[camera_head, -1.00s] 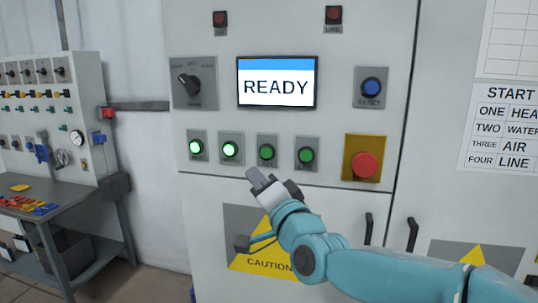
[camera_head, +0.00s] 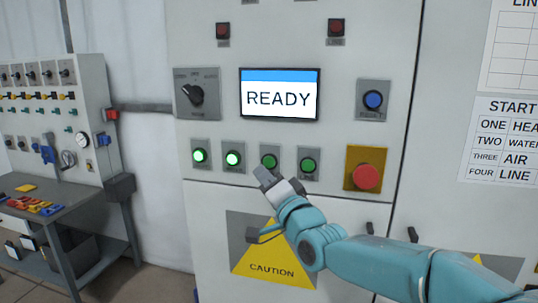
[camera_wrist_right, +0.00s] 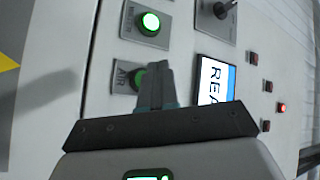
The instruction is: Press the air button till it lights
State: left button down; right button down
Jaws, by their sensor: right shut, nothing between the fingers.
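The air button, third in the row of green buttons, is unlit; it shows in the head view (camera_head: 269,161) and the right wrist view (camera_wrist_right: 136,79). My right gripper (camera_head: 263,175) is shut and empty, its tip just below and in front of that button. In the right wrist view the closed fingers (camera_wrist_right: 155,72) partly cover the button's edge; I cannot tell whether they touch it. The two buttons to its left, first (camera_head: 199,156) and second (camera_head: 234,159), glow green. The fourth button (camera_head: 308,165) is dark. My left gripper is not in view.
The screen (camera_head: 279,94) reads READY. A red mushroom button (camera_head: 367,177) on a yellow plate is at the row's right, with a blue reset button (camera_head: 373,99) above. A START list (camera_head: 515,146) names air third. A workbench (camera_head: 60,215) stands at the left.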

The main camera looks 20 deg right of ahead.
aim_at(269, 162)
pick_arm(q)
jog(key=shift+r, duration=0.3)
pick_arm(e)
jog(key=shift+w+d, duration=0.4)
jog(key=shift+w, duration=0.2)
jog(key=shift+w+d, duration=0.4)
jog(key=shift+w, duration=0.2)
dwell(0.9)
jog(key=shift+w+d, duration=0.2)
jog(key=shift+w, duration=0.2)
